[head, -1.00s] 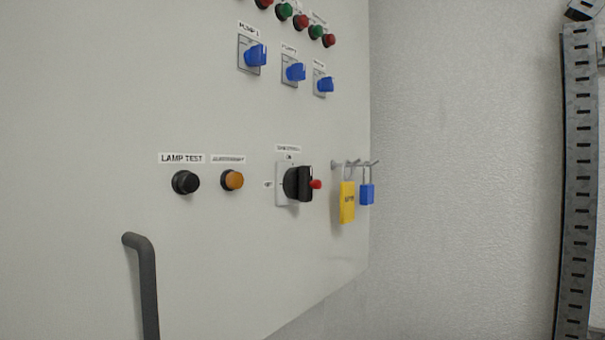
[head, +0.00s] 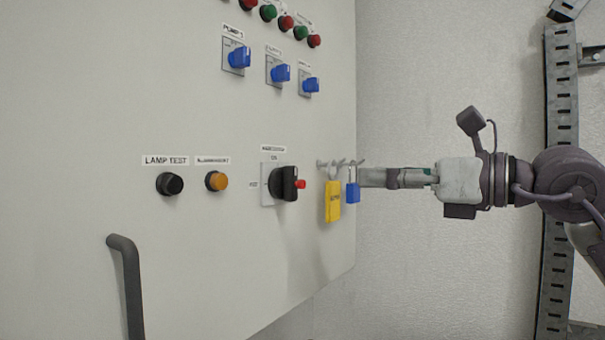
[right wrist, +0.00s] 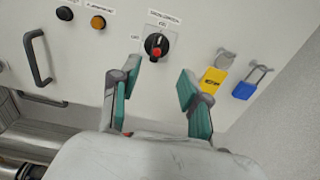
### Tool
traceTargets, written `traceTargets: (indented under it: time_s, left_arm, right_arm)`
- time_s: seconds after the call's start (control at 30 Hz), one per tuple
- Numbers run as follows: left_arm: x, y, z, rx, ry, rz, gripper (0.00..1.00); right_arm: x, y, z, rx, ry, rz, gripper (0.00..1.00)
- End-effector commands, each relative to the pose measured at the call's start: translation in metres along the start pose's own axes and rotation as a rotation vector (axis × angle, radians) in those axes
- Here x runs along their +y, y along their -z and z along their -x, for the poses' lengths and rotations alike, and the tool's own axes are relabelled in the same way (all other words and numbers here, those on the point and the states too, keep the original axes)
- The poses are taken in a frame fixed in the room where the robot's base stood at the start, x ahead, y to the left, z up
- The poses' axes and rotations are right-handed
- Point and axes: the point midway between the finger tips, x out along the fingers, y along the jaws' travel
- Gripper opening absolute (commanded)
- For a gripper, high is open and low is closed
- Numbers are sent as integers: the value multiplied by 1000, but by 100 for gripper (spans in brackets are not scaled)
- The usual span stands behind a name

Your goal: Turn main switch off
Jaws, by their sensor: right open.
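The main switch (head: 284,184) is a black rotary knob with a red tip on a light square plate, low on the grey cabinet front. Small labels for ON and OFF sit above and left of it. It also shows in the right wrist view (right wrist: 156,45), beyond the fingers and between them. My right gripper (head: 366,178) comes in from the right in the head view, level with the switch and close to the hanging padlocks. In the right wrist view my right gripper (right wrist: 155,90) is open and empty, its green-padded fingers apart. My left gripper is not in view.
A yellow tag (head: 332,203) and a blue padlock (head: 352,193) hang on hooks right of the switch. A black lamp test button (head: 170,184) and an orange button (head: 215,181) sit left. Blue pump knobs (head: 280,73) are above. A dark handle (head: 128,285) projects at lower left.

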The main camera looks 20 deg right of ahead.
Motion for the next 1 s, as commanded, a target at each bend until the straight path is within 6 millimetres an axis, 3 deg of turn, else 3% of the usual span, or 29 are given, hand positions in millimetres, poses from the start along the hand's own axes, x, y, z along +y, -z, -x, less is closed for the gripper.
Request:
traceTargets:
  time_s: [0.6, 0.8, 1.0]
  left_arm:
    - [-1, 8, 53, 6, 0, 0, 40]
    - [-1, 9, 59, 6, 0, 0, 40]
    - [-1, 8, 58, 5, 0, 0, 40]
  right_arm:
    - [2, -4, -116, -1, -9, -5, 46]
    - [2, -1, -131, -2, -8, -5, 46]
    - [2, 0, -134, -2, -8, -5, 46]
